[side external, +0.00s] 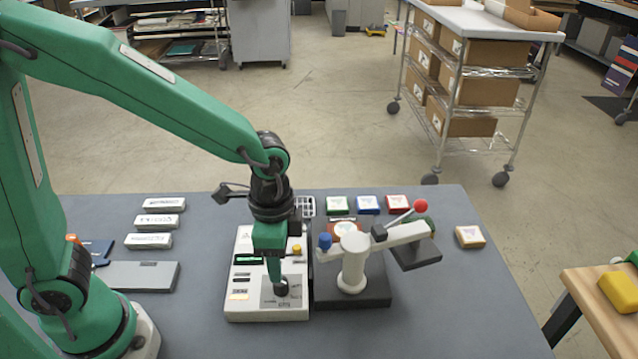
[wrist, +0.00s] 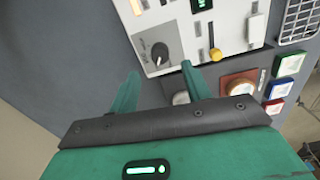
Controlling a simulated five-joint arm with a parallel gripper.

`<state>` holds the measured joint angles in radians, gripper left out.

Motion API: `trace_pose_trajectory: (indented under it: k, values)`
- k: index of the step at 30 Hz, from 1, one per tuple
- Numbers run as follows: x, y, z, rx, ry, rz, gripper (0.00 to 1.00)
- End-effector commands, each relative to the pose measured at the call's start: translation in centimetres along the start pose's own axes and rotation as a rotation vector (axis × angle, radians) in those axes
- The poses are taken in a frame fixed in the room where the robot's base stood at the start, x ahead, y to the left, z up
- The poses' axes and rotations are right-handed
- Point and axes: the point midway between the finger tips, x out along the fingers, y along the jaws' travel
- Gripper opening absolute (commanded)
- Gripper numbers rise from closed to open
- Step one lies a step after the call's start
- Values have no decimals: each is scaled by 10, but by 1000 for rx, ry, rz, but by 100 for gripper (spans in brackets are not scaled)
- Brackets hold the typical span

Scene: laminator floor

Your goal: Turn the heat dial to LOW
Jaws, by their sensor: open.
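The heat dial (side external: 281,288) is a dark round knob on a grey plate at the near right corner of a white control box (side external: 239,312). It also shows in the wrist view (wrist: 159,53), where small print beside it is too blurred to read. I cannot tell which setting it points to. My gripper (side external: 274,278) points down over the dial, with its green fingers just above or beside it. In the wrist view my gripper (wrist: 160,70) is open, its fingertips apart on either side of the dial's line. Contact with the dial cannot be told.
Right of the box stands a press with a white column (side external: 353,262), blue knob (side external: 325,241) and red-tipped lever (side external: 421,206). A yellow knob (wrist: 215,54) sits on the box near the dial. Coloured blocks (side external: 368,204) lie behind. The front right of the table is clear.

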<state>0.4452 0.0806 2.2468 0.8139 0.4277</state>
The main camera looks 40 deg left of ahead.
Motion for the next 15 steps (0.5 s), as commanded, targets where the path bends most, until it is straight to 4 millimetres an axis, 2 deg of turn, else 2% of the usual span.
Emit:
trace_pose_trajectory:
  k: [6,15]
  values:
    - [-18,0,0,0,2,-1,48]
    - [-20,0,0,0,0,0,48]
